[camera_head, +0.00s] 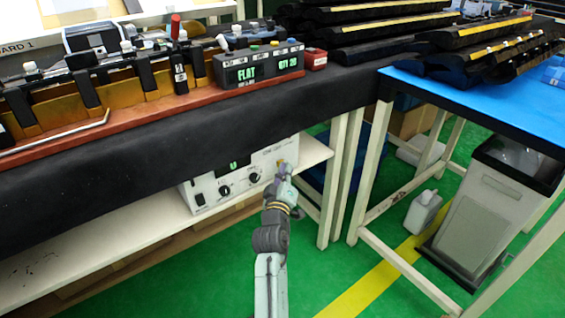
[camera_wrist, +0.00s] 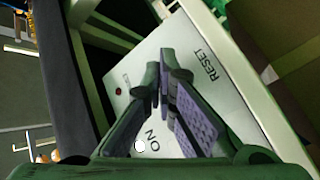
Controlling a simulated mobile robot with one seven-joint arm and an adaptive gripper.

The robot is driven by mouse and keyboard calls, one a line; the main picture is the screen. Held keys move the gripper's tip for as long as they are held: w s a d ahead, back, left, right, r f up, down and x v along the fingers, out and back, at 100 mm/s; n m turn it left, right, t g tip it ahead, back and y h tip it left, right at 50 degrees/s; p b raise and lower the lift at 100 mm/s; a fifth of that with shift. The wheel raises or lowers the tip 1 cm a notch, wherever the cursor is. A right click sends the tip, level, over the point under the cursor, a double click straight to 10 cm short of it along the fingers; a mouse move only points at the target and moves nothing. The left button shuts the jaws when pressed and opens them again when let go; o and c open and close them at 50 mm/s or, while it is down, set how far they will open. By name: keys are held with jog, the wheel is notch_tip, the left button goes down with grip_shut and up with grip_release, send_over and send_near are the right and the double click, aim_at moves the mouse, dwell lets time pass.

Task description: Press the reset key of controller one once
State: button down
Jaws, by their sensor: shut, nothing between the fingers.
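A white controller box (camera_head: 210,190) stands on the shelf under the dark bench in the head view. It has a small green display (camera_head: 233,165) and two black knobs; its number cannot be read. My gripper (camera_head: 284,169) is at the right part of its front, with a small yellow spot beside it. In the wrist view my gripper (camera_wrist: 167,74) has its fingers together and empty, in front of the white panel (camera_wrist: 120,75). The word RESET (camera_wrist: 206,65) is to the right of the fingertips. The reset key is hidden behind the fingers; contact cannot be told.
The bench edge (camera_head: 120,160) overhangs the box, and the shelf's white legs (camera_head: 334,180) stand just right. A blue-topped table (camera_head: 480,100), a grey bin (camera_head: 490,210) and a white jug (camera_head: 422,212) are further right. Green floor (camera_head: 320,270) is clear near my arm.

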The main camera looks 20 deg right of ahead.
jog(key=shift+d+r, duration=0.25)
jog(key=shift+d, duration=0.05)
jog(key=shift+s+d+f+p, duration=0.15)
jog(key=shift+s+f+p, duration=0.2)
jog(key=shift+f, duration=0.15)
jog(key=shift+s+d+f+p, duration=0.1)
jog(key=shift+s+f+p, duration=0.15)
jog(key=shift+f, duration=0.25)
jog(key=s+p, duration=0.1)
jog(key=s+d+p, duration=0.1)
jog(key=s+p, duration=0.2)
jog(key=p, duration=0.1)
jog(key=shift+s+d+r, duration=0.25)
jog(key=shift+d, duration=0.1)
jog(key=shift+p, duration=0.3)
